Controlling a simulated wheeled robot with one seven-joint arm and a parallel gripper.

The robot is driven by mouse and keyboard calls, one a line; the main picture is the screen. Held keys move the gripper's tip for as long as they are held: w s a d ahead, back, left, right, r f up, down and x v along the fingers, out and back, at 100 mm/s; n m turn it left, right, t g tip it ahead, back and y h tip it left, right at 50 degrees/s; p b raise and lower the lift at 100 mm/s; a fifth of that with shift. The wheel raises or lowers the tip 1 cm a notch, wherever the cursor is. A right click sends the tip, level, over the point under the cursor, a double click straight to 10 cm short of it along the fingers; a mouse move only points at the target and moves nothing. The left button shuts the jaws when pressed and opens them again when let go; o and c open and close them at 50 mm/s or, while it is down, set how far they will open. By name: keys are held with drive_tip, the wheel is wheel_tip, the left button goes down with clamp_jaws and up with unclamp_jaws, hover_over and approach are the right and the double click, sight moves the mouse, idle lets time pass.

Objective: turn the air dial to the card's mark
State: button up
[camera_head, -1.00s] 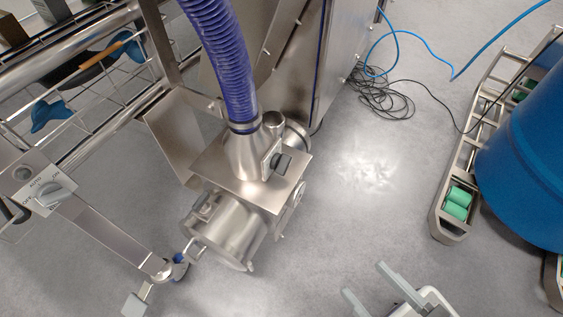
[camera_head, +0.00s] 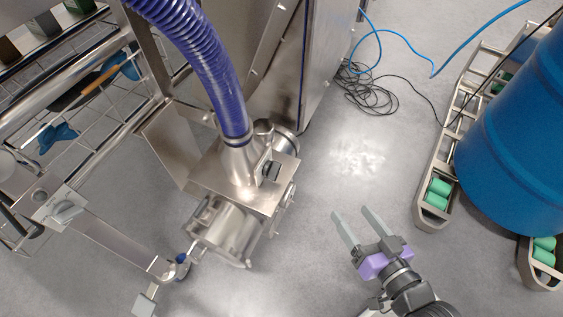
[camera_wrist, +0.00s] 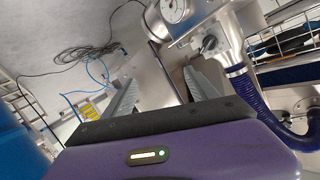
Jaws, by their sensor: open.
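My gripper (camera_head: 350,212) is open and empty, above the floor to the right of the steel valve body (camera_head: 232,222). It stands well apart from it. In the wrist view the gripper's two fingers (camera_wrist: 153,68) are spread, with a steel panel beyond them. I cannot tell which of these is the air dial.
A ribbed blue hose (camera_head: 205,65) rises from the valve body. A blue drum (camera_head: 510,150) stands at the right by a roller frame (camera_head: 428,205). Black cable (camera_head: 368,95) lies coiled on the floor. A wire rack (camera_head: 75,110) is at the left.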

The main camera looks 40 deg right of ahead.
drive_tip(key=w+d+f+m+g+y+p, duration=0.1)
drive_tip(key=w+d+f+m+g+p, duration=0.1)
drive_tip(key=w+d+f+m+p, duration=0.35)
drive_tip(key=m+t+y+p, duration=0.1)
drive_tip(key=m+t+y, duration=0.2)
drive_tip(key=m+y, duration=0.9)
approach(278, 173)
drive_tip(key=w, duration=0.1)
drive_tip(key=b+x, duration=0.1)
drive_tip(key=x, duration=0.7)
drive_tip(key=shift+a+b, duration=0.2)
drive_tip(key=shift+b, duration=0.1)
drive_tip(key=shift+c, duration=0.2)
drive_tip(key=c, duration=1.3)
